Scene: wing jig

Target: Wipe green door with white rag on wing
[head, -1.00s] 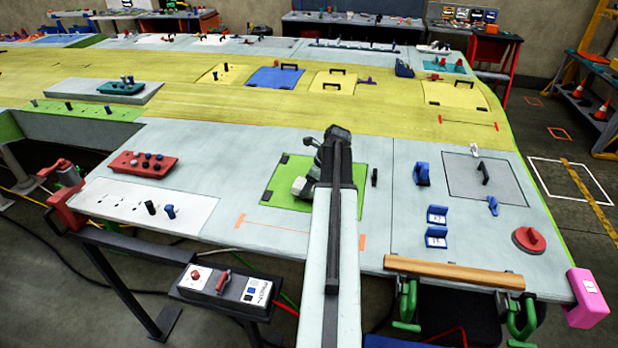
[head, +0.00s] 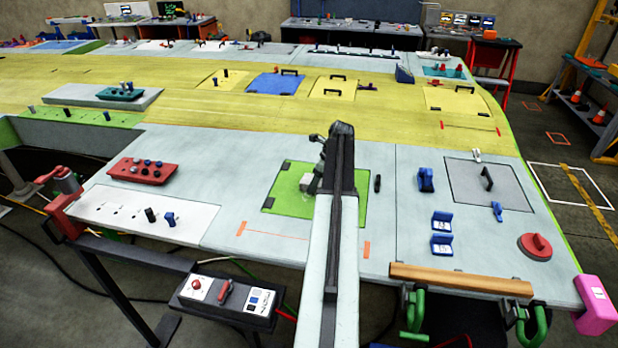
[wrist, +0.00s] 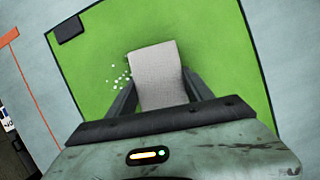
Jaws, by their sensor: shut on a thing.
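The green door (head: 280,200) is a flat panel set in the grey wing skin, partly hidden behind my arm in the head view. It fills much of the wrist view (wrist: 215,50), with a dark hinge at its upper left corner. My gripper (wrist: 160,92) is shut on the white rag (wrist: 158,70), which sticks out beyond the fingers over the green door. The rag also shows as a small pale patch in the head view (head: 307,183). I cannot tell whether it touches the door. Several white specks (wrist: 118,79) lie on the green just left of the rag.
A dark handle (head: 377,183) stands right of the green door. Blue brackets (head: 441,221), a grey panel (head: 470,188) and a red knob (head: 536,245) are farther right. A red block with knobs (head: 143,170) is at left. A wooden strip (head: 460,279) lines the front edge.

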